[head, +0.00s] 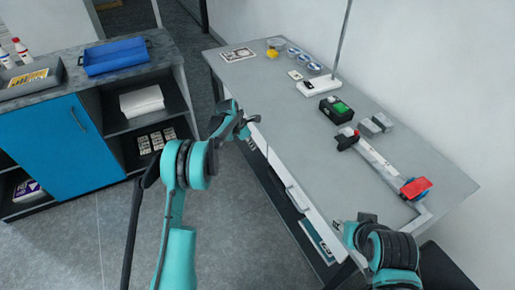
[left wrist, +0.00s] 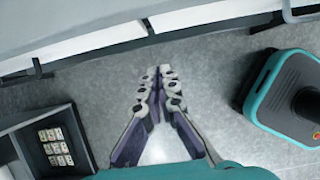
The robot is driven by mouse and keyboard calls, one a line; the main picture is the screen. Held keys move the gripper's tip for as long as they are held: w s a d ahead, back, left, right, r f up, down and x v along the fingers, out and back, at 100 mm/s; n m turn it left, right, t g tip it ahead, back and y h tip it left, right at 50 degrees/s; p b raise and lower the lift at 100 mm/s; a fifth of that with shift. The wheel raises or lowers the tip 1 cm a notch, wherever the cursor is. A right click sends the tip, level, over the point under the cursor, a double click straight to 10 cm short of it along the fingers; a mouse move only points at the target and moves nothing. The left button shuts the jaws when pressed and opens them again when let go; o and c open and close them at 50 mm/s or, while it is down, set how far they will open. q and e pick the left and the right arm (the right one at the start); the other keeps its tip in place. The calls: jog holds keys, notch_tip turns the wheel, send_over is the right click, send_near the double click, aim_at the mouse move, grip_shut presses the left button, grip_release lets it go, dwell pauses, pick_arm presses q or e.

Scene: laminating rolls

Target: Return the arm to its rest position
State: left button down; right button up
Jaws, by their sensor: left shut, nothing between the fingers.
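My left gripper (head: 243,122) is beside the left edge of the grey table (head: 290,130) in the head view, over the gap between table and shelf unit. In the left wrist view its fingers (left wrist: 165,75) are together, with nothing between them and the grey floor below. My right arm shows at the bottom right of the head view, near the table's front corner. Its gripper (head: 358,228) is small and partly hidden there, and I cannot make out its fingers.
On the table are a long white device with a red block (head: 415,188), a black box with a green top (head: 337,109), grey blocks (head: 376,124) and a white stand (head: 320,85). The shelf unit (head: 60,145) with a blue tray (head: 115,57) stands left. Floor between is clear.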

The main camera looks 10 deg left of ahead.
pick_arm(q)
jog(key=s+a+r+m+t+y, duration=0.1)
jog(key=s+r+m, duration=0.4)
jog(key=s+r, duration=0.45)
jog(key=s+r+m+t+y, duration=0.1)
jog(key=s+r+m, duration=0.55)
jog(key=r, duration=0.55)
jog(key=s+m+t, duration=0.1)
jog(key=s+m, duration=0.6)
jog(key=s, duration=0.6)
jog(key=s+a+f+m+t+y, duration=0.1)
jog(key=s+m, duration=0.5)
jog(key=s, duration=0.7)
jog(key=shift+s+a+f+m+t+y, duration=0.15)
jog(key=shift+a+f+m+t+y, duration=0.15)
jog(key=shift+m, duration=0.05)
